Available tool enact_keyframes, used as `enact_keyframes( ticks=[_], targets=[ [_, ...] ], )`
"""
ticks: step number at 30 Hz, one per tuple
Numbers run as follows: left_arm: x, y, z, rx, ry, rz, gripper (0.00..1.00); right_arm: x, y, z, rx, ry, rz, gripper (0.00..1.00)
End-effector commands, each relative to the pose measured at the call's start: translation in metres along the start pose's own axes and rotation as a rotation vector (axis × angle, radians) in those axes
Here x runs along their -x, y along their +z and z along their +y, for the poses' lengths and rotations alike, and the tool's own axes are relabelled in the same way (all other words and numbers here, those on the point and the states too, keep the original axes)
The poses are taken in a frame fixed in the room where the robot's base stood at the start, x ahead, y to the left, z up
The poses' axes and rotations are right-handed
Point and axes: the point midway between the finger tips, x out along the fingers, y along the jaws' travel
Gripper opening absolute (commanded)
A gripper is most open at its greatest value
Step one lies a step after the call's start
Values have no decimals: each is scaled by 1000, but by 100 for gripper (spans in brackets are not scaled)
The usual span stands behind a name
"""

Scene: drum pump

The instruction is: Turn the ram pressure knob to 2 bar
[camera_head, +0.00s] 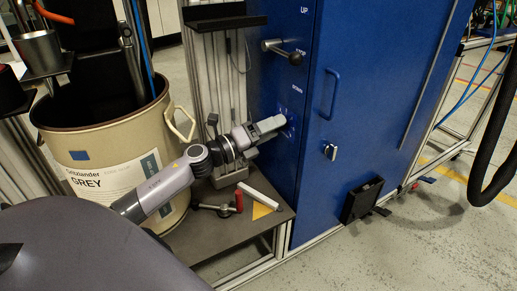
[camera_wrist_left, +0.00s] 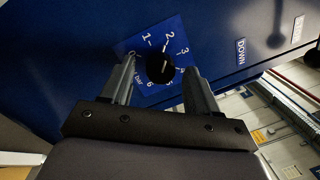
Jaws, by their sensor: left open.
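The ram pressure knob (camera_wrist_left: 160,69) is a small round black knob on a blue dial plate with white numbers, seen in the left wrist view. The 2 (camera_wrist_left: 170,35) lies above the knob and slightly right. A pale mark shows on the knob, but I cannot tell exactly where it points. My left gripper (camera_wrist_left: 158,74) is open, with one finger on each side of the knob; gaps seem to show between fingers and knob. In the head view my left gripper (camera_head: 282,122) reaches the blue cabinet face and hides the knob. My right gripper is not in view.
The blue cabinet (camera_head: 375,75) has a lever (camera_head: 283,50) above my gripper, a door handle (camera_head: 329,94) and a latch (camera_head: 330,151). A beige drum (camera_head: 100,150) stands left. Open floor is at right.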

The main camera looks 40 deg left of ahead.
Motion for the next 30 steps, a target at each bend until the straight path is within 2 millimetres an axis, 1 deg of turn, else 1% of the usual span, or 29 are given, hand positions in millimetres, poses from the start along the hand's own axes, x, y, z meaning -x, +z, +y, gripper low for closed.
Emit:
enact_keyframes(
  ticks=[1, 3, 12, 21, 30],
  targets=[
    [0, 2, -3, 48, 5, -4, 60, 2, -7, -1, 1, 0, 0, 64],
    [0, 2, -4, 133, 12, -11, 60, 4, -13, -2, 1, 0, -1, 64],
    [0, 1, -5, 516, 43, -42, 60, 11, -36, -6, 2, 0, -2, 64],
    [0, 1, -5, 846, 69, -70, 60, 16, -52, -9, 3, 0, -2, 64],
    [0, 1, -6, 1132, 92, -93, 60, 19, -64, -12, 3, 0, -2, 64]
  ],
)
